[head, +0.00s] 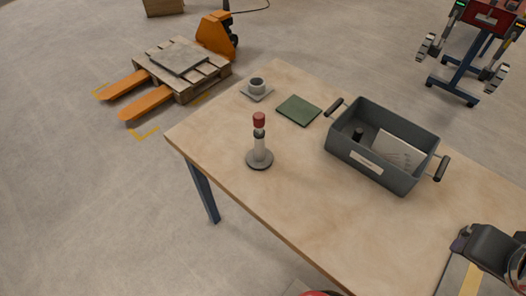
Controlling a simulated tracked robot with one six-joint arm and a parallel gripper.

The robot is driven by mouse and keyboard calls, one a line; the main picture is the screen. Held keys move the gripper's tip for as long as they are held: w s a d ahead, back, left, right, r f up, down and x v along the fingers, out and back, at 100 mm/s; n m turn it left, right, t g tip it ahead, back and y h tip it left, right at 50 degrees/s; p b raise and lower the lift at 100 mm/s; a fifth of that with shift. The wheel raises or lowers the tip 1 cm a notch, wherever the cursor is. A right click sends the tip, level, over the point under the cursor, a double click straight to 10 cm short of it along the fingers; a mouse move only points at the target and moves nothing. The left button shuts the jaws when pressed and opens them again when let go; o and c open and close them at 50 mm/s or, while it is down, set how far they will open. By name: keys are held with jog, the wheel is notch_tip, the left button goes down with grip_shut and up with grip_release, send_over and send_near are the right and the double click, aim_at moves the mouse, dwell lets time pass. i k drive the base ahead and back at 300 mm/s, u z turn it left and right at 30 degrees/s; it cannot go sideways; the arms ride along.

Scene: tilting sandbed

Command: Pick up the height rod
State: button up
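An upright rod with a red top (259,121), a dark band and a pale lower shaft stands on a round grey base on the wooden table (310,215), near its left edge. It looks like the height rod; I see no label on it. Nothing touches it. Part of my dark arm shows at the lower right, cut off by the picture edge. My gripper (461,243) seems to be at its left end, far to the right of the rod. Its fingers are too unclear to tell open from shut.
A grey bin (372,175) with two handles holds a white card (399,150) and a small dark cylinder (358,134). A green pad (298,110) and a small grey cup (257,84) on a square plate lie behind the rod. The table in front of the bin is clear.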

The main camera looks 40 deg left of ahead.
aim_at(260, 158)
jog(key=z, duration=0.05)
jog(key=k, duration=1.55)
jog(key=u, duration=1.75)
jog(key=i, duration=1.15)
